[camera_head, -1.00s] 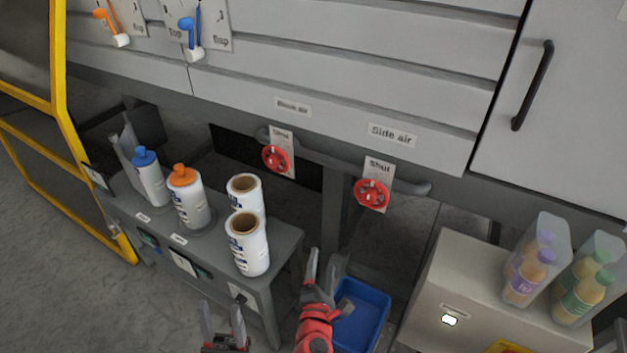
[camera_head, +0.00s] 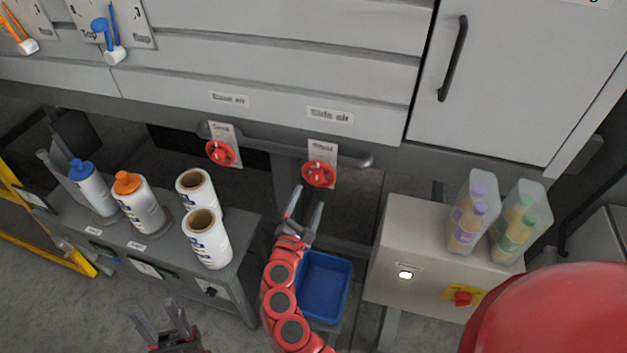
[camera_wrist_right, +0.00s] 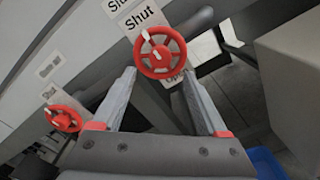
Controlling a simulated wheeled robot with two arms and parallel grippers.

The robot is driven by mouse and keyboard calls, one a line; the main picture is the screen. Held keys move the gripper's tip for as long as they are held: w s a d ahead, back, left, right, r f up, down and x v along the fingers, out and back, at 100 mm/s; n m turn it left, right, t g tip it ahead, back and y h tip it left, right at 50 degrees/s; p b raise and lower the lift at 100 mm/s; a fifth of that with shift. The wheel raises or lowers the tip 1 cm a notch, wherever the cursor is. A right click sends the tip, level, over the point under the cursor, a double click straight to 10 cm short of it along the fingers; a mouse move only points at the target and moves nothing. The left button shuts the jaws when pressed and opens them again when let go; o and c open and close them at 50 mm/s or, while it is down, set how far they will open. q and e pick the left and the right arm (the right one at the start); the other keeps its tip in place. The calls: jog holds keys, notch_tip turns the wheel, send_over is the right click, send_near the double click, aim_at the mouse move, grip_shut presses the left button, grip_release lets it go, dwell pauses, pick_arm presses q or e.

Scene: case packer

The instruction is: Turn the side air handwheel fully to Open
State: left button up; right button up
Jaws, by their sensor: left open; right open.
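The side air handwheel (camera_head: 319,174) is a small red wheel under the "Side air" label (camera_head: 330,115), in front of a white plate. My left gripper (camera_head: 156,314) is open and empty, low at the left.
A second red handwheel (camera_head: 220,153) sits to the left. A grey pipe (camera_head: 355,162) runs behind the wheels. A shelf (camera_head: 238,255) holds bottles and rolls. A blue bin (camera_head: 324,288) stands below, and a beige box (camera_head: 385,262) with bottle holders stands right.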

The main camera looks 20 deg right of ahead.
aim_at(316, 181)
jog(key=p+x, duration=0.1)
jog(key=x, duration=0.5)
jog(key=shift+f, duration=0.1)
grip_shut()
